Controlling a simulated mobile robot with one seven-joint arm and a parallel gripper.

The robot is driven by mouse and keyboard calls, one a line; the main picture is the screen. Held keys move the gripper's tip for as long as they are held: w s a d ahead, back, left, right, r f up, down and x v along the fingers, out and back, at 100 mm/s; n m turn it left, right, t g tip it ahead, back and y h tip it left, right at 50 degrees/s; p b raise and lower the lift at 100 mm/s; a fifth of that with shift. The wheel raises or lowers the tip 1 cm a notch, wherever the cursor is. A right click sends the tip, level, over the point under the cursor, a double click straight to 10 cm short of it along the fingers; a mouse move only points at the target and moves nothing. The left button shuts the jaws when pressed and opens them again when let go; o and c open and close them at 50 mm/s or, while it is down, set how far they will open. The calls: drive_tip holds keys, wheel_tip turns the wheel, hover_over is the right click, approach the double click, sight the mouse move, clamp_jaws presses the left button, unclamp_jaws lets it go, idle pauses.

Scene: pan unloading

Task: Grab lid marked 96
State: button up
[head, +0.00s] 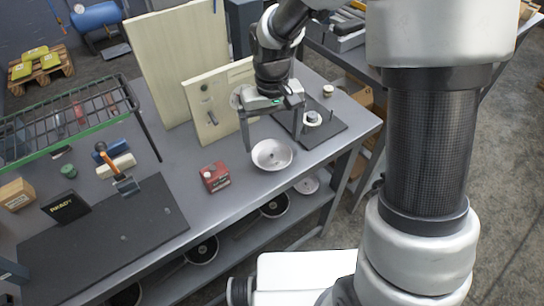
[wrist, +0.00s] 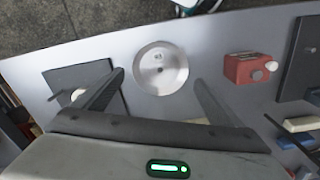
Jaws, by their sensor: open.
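A round silver lid (head: 272,154) lies on the grey bench near its front edge. In the wrist view, the lid (wrist: 161,82) shows a small dark mark near its centre, too small to read surely. My gripper (head: 271,141) is open and empty, pointing down over the bench at the lid. In the wrist view, its two fingers (wrist: 159,78) stand apart, one on each side of the lid's lower part. I cannot tell the exact height of the fingertips above the bench.
A red box (head: 215,177) stands left of the lid. A black mat (head: 338,130) with a round item (head: 312,118) lies to the right. Pale boards (head: 180,60) stand behind.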

sight(272, 155)
wheel_tip(272, 155, down, 5)
drive_tip(key=shift+f, duration=0.15)
drive_tip(key=c, duration=0.8)
